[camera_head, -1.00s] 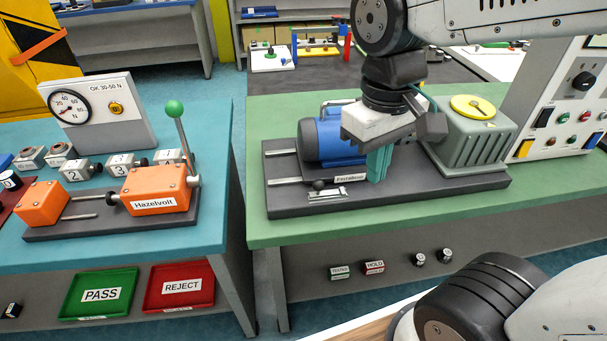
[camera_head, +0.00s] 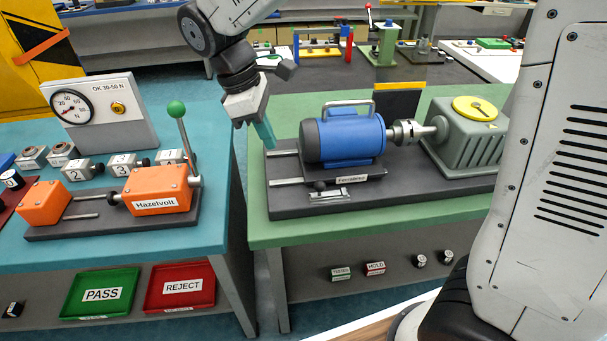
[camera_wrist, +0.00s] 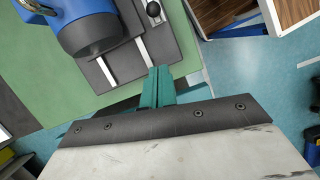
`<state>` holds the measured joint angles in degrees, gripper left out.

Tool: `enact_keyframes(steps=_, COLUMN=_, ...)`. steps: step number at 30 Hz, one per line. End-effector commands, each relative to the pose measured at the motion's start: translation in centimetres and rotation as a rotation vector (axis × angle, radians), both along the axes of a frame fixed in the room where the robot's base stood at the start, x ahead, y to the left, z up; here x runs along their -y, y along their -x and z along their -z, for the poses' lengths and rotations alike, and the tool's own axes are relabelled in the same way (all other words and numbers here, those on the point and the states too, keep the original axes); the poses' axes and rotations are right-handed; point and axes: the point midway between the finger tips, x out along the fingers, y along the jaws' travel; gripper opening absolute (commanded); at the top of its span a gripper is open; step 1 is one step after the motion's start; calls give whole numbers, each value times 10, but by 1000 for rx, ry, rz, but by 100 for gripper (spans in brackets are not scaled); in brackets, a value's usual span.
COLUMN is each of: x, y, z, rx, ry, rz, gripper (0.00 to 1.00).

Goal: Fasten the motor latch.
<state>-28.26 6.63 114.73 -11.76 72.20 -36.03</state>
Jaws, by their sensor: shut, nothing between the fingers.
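The blue motor (camera_head: 343,138) sits on a sliding carriage on the dark base plate (camera_head: 420,190) on the green table. Its shaft reaches the coupling in front of the grey gearbox (camera_head: 466,140). The motor latch, a small metal plate (camera_head: 329,195) with a dark knob, is at the front of the base, below the label. In the wrist view the latch knob (camera_wrist: 153,9) shows at the top, beside the motor (camera_wrist: 88,30). My gripper (camera_head: 267,135) is shut and empty, pointing down left of the motor, near the base's left end. Its teal fingers (camera_wrist: 158,85) show together.
The orange Hazelvolt unit (camera_head: 158,190) with a green-knobbed lever (camera_head: 176,110) stands on the blue table at left. A gap separates the two tables. The gauge box (camera_head: 98,110) stands behind. The green table's front strip is clear.

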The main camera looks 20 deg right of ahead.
Motion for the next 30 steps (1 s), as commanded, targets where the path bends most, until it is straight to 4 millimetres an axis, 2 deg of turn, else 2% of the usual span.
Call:
enact_keyframes(steps=11, x=2, y=1, z=4, rx=-1, ry=0, rz=1, gripper=0)
enact_keyframes(steps=17, x=10, y=4, z=33, rx=-3, ry=1, rz=3, gripper=0)
enact_keyframes(steps=26, x=28, y=12, z=94, rx=-4, ry=1, rz=2, gripper=0)
enact_keyframes(steps=30, x=47, y=18, z=99, rx=2, ry=0, rz=5, gripper=0)
